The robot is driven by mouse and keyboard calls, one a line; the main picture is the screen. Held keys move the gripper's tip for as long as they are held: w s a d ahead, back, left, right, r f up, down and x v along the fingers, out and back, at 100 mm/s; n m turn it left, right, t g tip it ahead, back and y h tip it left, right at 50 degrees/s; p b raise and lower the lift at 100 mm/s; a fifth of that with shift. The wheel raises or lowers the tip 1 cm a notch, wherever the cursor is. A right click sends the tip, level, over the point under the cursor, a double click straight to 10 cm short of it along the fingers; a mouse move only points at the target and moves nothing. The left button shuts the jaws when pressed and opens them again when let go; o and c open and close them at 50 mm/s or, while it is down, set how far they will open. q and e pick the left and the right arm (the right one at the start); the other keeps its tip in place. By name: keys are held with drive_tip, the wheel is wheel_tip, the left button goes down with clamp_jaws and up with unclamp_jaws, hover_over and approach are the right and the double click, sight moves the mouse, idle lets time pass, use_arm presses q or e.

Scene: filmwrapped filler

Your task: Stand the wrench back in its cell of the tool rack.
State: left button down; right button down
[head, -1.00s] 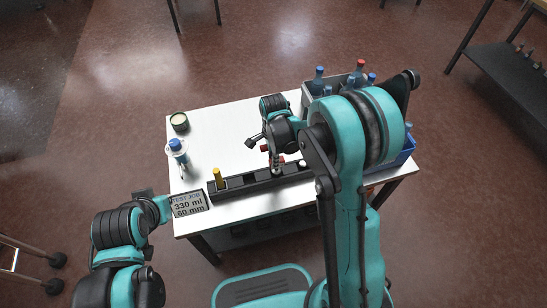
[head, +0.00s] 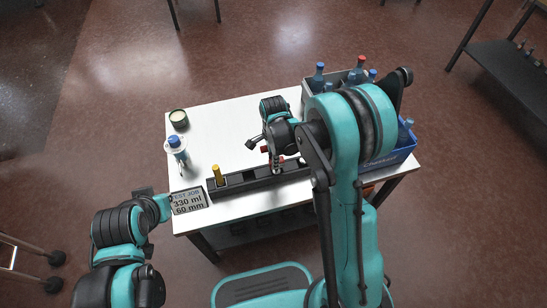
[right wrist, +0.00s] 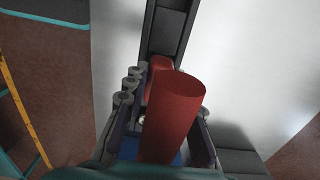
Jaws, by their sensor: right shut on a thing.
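The wrench shows as a red handle (right wrist: 175,115) between the fingers of my right gripper (right wrist: 160,125) in the right wrist view. The gripper is shut on it. In the head view my right gripper (head: 273,160) is over the back edge of the black tool rack (head: 240,183), right of its middle. The wrench's lower end is hidden, so I cannot tell whether it is inside a cell. The rack also shows in the right wrist view (right wrist: 166,30). A yellow-handled tool (head: 217,175) stands at the rack's left end. My left gripper (head: 147,194) is by the table's left edge, its jaws unclear.
A sign (head: 188,200) reading 330 ml, 60 mm is left of the rack. A blue-capped bottle (head: 177,148) and a dark round jar (head: 178,118) stand at the table's left. A grey bottle crate (head: 313,88) and blue bin (head: 402,145) are at the right. The white tabletop's middle (head: 220,130) is clear.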

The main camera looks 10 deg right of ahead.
drive_tip(key=shift+f, duration=0.2)
drive_tip(key=c, duration=1.2)
unclamp_jaws()
drive_tip(key=shift+r, duration=0.1)
wheel_tip(320, 180, up, 12)
drive_tip(key=shift+f, duration=0.1)
